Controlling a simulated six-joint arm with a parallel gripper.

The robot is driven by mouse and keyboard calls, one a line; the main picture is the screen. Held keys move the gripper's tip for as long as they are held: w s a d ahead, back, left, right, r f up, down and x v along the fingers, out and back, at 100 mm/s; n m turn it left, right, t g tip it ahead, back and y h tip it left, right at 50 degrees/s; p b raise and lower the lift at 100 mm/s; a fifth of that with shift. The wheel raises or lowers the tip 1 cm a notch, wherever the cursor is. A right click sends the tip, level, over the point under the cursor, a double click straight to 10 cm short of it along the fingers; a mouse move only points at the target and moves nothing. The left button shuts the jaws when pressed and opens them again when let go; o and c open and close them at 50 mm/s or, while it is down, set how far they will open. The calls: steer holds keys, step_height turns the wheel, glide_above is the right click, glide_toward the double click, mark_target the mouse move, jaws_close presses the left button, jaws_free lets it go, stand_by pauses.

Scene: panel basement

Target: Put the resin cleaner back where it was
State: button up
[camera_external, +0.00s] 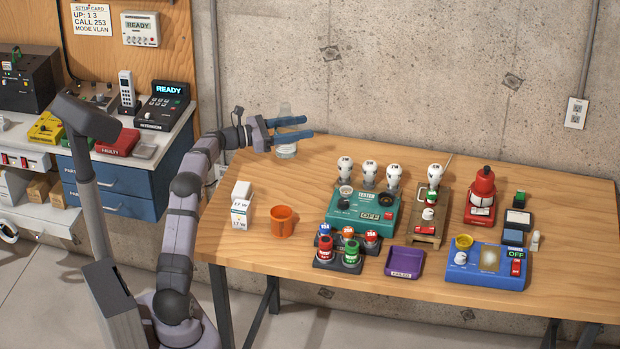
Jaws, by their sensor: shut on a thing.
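My gripper (296,129), with blue fingers, is at the back left of the wooden table (262,188), near the concrete wall. It is shut on a clear, pale bottle (287,151), which stands about upright between the fingers. Its top shows faintly above them and its lower part below them. I cannot tell whether its base touches the table. No label on it can be read, so I cannot confirm that it is the resin cleaner. A dark rack (340,262) at the front middle holds several small containers with red, green, blue and orange colours.
An orange cup (282,221) and a white box (241,212) stand front left. A green tester (355,212), white bulbs (394,175), a wooden stand (425,232), a purple tray (405,262), a red device (481,195) and a blue unit (487,266) fill the middle and right.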

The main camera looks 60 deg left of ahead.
steer(key=shift+f+p, duration=0.6)
steer(key=shift+f, duration=5.55)
steer(key=shift+f, duration=0.1)
steer(key=o, duration=1.2)
steer(key=shift+o, duration=0.2)
steer(key=shift+s, duration=0.1)
steer(key=b+v, duration=0.2)
steer(key=v, duration=1)
steer(key=shift+b, duration=0.35)
